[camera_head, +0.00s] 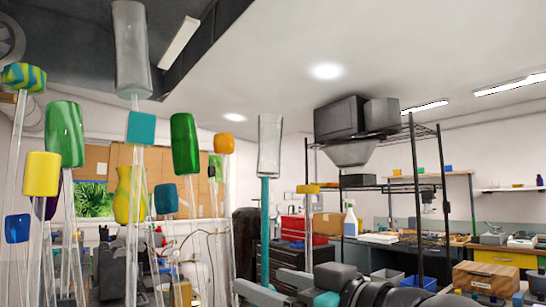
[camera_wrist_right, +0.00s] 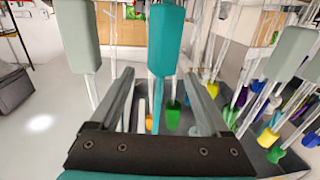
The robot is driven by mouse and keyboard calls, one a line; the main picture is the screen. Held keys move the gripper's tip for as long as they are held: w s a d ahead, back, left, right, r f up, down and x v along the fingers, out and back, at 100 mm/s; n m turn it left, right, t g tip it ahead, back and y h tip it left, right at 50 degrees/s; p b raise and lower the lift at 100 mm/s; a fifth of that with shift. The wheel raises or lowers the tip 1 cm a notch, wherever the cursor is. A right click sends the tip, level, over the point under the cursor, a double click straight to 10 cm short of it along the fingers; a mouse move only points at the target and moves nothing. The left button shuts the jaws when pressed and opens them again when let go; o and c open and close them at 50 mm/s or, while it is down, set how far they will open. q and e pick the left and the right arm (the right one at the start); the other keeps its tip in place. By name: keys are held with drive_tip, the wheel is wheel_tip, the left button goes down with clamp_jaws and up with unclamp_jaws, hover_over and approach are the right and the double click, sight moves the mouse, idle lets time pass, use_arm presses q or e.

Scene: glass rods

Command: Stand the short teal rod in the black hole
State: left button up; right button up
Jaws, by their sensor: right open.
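A slim teal rod (camera_head: 264,230) stands upright in the head view, with a clear grey block (camera_head: 270,145) at its top. My right gripper (camera_head: 262,282) is low at the rod, its two fingers apart. In the right wrist view the teal rod (camera_wrist_right: 157,103) runs between the open fingers of the right gripper (camera_wrist_right: 158,76), with a wider teal block on it. I cannot tell whether a finger touches the rod. I cannot make out the black hole in either view. My left gripper is not in view.
Several clear rods with coloured tops crowd the left, among them a green one (camera_head: 65,135), a yellow one (camera_head: 42,174) and a teal one (camera_head: 141,128). A black wire shelf (camera_head: 415,180) stands behind.

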wheel_tip(320, 180, up, 6)
drive_tip(key=shift+f+p, duration=0.1)
drive_tip(key=shift+p, duration=0.45)
wheel_tip(320, 180, up, 14)
drive_tip(key=p, duration=0.3)
hover_over(267, 238)
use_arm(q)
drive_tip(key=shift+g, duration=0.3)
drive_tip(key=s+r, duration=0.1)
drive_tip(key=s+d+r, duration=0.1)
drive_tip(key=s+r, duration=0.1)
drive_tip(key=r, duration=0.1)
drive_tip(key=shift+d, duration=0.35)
use_arm(e)
drive_tip(key=shift+s+d+f, duration=0.2)
drive_tip(key=shift+s+d, duration=0.2)
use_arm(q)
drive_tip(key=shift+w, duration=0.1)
